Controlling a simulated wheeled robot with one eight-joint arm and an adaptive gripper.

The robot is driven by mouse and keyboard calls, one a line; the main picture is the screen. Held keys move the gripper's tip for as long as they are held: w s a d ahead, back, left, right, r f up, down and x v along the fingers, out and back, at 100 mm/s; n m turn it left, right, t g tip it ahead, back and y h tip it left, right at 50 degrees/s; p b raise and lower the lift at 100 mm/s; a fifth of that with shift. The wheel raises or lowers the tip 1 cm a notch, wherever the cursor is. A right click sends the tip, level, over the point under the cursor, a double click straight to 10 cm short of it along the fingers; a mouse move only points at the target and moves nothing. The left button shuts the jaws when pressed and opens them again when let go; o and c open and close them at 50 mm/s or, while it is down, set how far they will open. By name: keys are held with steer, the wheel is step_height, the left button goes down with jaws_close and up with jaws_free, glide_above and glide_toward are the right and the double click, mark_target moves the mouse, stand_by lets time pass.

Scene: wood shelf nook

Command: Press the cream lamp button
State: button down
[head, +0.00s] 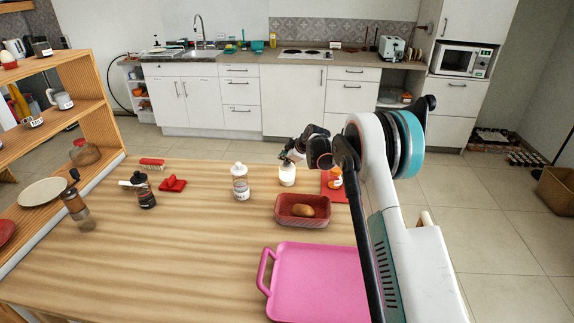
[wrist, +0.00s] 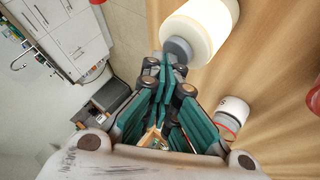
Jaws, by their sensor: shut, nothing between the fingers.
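The cream lamp (head: 287,176) is a short upright cylinder on the wooden table, toward its far edge. In the wrist view the cream lamp (wrist: 207,28) shows at the top with a round grey button (wrist: 178,50) on its end. My gripper (head: 287,158) is over the top of the lamp, fingers shut and empty. In the wrist view my gripper's fingertips (wrist: 163,62) are right at the button and overlap its edge. I cannot tell whether they touch it or whether it is pressed in.
A red basket (head: 282,219) holding a brown item is in front, and a pink tray (head: 315,285) lies nearer. A red board (head: 327,190) is to the right. A wooden shelf (head: 100,120) stands at left.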

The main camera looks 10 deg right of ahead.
mark_target(286, 164)
steer(key=shift+r, duration=0.45)
steer(key=shift+r+p, duration=1.5)
steer(key=shift+r, duration=1.5)
